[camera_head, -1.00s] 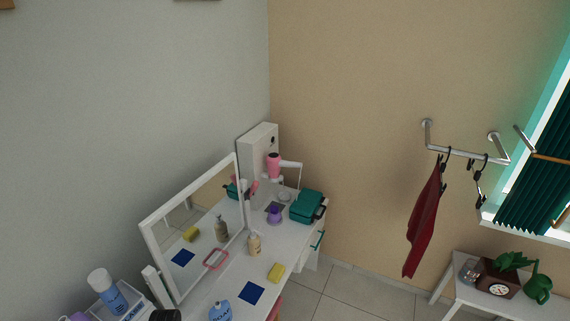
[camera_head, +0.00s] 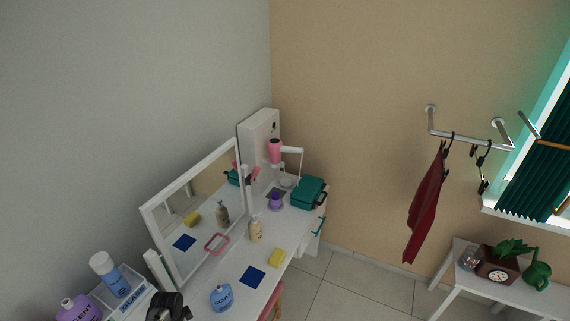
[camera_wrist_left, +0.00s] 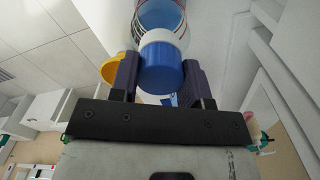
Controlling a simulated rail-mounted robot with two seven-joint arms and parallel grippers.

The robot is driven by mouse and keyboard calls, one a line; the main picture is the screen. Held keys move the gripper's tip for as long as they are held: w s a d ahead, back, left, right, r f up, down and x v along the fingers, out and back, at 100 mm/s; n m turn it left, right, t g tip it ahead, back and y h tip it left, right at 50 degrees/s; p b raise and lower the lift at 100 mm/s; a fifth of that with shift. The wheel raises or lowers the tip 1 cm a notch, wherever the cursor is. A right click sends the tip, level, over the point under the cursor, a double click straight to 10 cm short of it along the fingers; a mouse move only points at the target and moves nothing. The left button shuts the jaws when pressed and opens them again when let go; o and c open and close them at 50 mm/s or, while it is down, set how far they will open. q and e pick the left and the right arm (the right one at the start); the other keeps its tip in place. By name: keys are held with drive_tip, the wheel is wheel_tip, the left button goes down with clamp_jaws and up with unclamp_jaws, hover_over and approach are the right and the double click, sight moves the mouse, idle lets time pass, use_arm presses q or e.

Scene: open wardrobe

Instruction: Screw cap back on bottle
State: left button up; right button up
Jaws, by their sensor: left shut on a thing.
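My left gripper (camera_wrist_left: 158,80) is shut on a blue cap (camera_wrist_left: 165,75) with a white rim, seen close up in the left wrist view. Just beyond the cap is a round, whitish vessel (camera_wrist_left: 160,14) with blue on it, cut off by the top edge. It may be the bottle; I cannot tell whether cap and vessel touch. My right gripper is not in view.
A purple bottle (camera_head: 78,309) and a blue-and-white bottle (camera_head: 112,277) stand at lower left.

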use_arm(q)
drive_tip(key=o, duration=1.1)
drive_tip(key=shift+c, duration=0.5)
drive_tip(key=shift+c, duration=0.2)
drive_tip(key=shift+r+n+p, duration=0.1)
drive_tip(key=shift+n+p, duration=0.2)
drive_tip(key=shift+n, duration=0.7)
drive_tip(key=n+p, duration=0.1)
drive_tip(key=n, duration=0.9)
drive_tip(key=shift+n, duration=0.3)
drive_tip(key=n, duration=0.4)
drive_tip(key=shift+n+p, duration=0.3)
drive_tip(key=shift+n, duration=0.1)
